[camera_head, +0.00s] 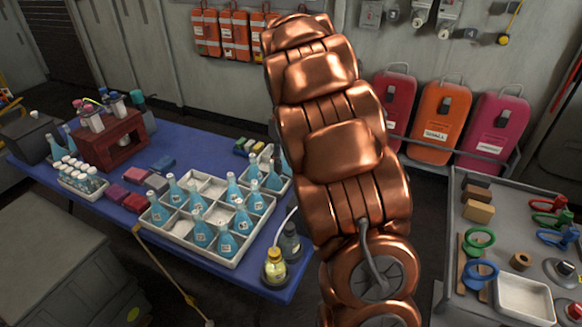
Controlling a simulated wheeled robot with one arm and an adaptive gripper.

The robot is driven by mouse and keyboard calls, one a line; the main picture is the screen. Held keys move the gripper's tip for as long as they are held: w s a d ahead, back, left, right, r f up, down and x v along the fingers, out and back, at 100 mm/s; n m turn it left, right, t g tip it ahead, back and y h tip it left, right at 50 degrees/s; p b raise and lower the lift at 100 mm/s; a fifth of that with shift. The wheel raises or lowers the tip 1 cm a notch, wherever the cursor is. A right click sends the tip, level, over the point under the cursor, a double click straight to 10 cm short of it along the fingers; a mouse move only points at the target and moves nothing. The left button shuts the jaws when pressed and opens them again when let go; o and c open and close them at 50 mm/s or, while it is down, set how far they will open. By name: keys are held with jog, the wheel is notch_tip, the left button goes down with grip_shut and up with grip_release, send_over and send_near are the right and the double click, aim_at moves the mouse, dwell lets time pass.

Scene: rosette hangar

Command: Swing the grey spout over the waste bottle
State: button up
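At the front right corner of the blue table stand a yellow bottle (274,267) and a dark grey bottle (290,243), side by side. A thin pale curved tube (284,224) rises above them. I cannot tell whether this tube is the grey spout, nor which bottle is the waste bottle; no label is readable. My copper-coloured arm fills the middle of the view, just right of the bottles, and hides what is behind it. My gripper is not in view.
The blue table (215,291) carries a white divided tray (208,259) of blue flasks, a brown rack (113,143) and small blocks. A grey workbench (475,310) with tools stands at the right. Coloured cases (440,122) line the wall. Dark floor shows between table and bench.

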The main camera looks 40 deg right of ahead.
jog(key=w+d+f+n+y+p, duration=0.1)
jog(key=w+d+f+n+p, duration=0.15)
jog(key=w+d, duration=0.5)
jog(key=shift+m+t, duration=0.3)
jog(key=shift+m, duration=0.05)
jog(key=shift+s+a+f+p, duration=0.1)
jog(key=shift+a+f+p, duration=0.15)
jog(key=shift+f, duration=1.15)
jog(key=shift+s+a+f+p, duration=0.1)
jog(key=shift+f+p, duration=0.25)
jog(key=shift+f, duration=1.1)
jog(key=shift+s+a+f+p, duration=0.1)
jog(key=shift+a+f+p, duration=0.15)
jog(key=shift+f, duration=1.15)
grip_shut()
jog(key=shift+d, duration=0.1)
